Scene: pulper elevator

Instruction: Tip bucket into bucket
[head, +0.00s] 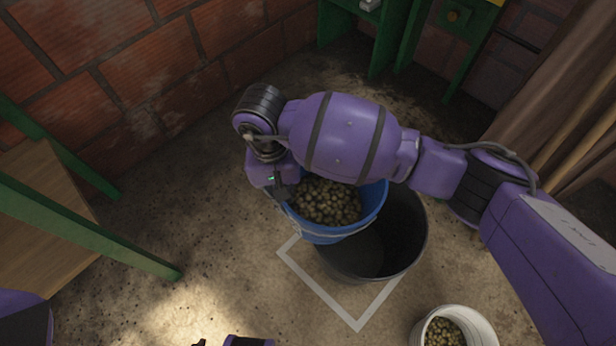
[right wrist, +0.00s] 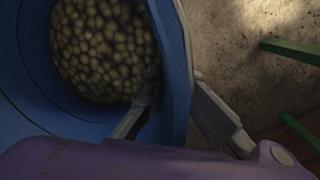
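A blue bucket (head: 345,229) full of greenish-brown beans or cherries (head: 325,201) is held up by my right arm in the head view. It hangs over the left part of a larger dark bucket (head: 402,235) on the floor, whose visible inside looks empty. The blue bucket looks nearly upright. In the right wrist view my right gripper (right wrist: 172,115) has one finger inside and one outside the blue bucket's wall (right wrist: 176,50). My arm hides part of both buckets. Only a small part of my left gripper (head: 222,343) shows at the bottom edge.
A white bucket (head: 480,326) with similar contents stands on the floor at the lower right. A pale square outline (head: 325,293) is marked around the dark bucket. A green-framed table (head: 90,232) stands left, a brick wall (head: 150,60) behind, and green machinery (head: 400,35) at the back.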

